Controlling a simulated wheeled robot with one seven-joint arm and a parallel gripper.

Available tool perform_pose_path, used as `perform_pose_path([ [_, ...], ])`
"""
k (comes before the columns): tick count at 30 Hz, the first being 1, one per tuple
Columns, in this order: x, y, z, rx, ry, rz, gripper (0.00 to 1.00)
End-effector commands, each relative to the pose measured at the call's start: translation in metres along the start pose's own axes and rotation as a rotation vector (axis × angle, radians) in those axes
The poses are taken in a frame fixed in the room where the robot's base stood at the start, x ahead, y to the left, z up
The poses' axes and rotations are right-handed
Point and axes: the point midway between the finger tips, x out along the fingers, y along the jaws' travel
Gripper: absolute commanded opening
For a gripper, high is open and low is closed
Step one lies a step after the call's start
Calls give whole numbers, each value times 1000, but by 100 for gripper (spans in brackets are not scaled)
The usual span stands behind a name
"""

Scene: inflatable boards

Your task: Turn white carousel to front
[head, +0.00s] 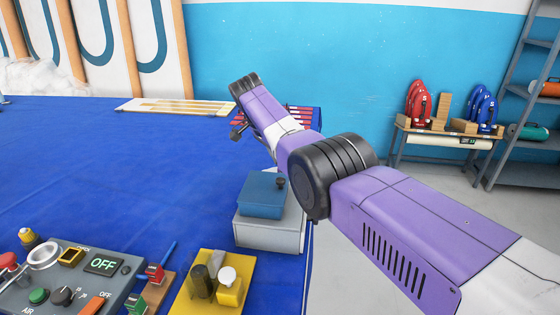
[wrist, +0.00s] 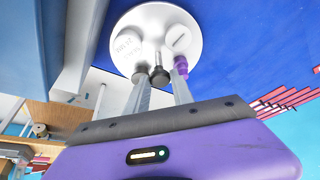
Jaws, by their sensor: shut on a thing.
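The white carousel (wrist: 200,45) is a round white disc in the wrist view, on the blue surface. It carries two white round caps, one with dark lettering, a thin metal post with a black knob (wrist: 159,77), and a small purple piece at its right side. My gripper (wrist: 159,84) reaches over the disc with a pale finger on each side of the knob. It is shut on part of the carousel; the exact contact is hard to make out. In the head view the carousel is not visible and my arm covers that part of the table.
A blue box on a grey base (head: 270,234) stands at the table's right edge, beneath my arm. A control panel (head: 60,270) and a yellow block (head: 212,295) sit in front. A rack of red-handled items (head: 308,119) lies behind my arm. The middle left is clear.

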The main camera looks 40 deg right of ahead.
Motion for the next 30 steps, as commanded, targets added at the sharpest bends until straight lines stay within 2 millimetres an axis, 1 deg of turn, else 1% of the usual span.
perform_pose_path([
  [2, -1, 0, -1, 0, 1, -1, 0],
  [3, -1, 0, -1, 0, 1, -1, 32],
  [6, -1, 0, -1, 0, 1, -1, 51],
  [14, 0, 0, 0, 0, 1, 0, 51],
  [17, -3, 0, 0, -1, 1, -2, 51],
  [20, -14, -1, 0, 0, 1, -4, 51],
  [27, -53, -1, 0, -1, 2, -4, 51],
  [30, -66, -1, 0, 0, 2, -3, 51],
])
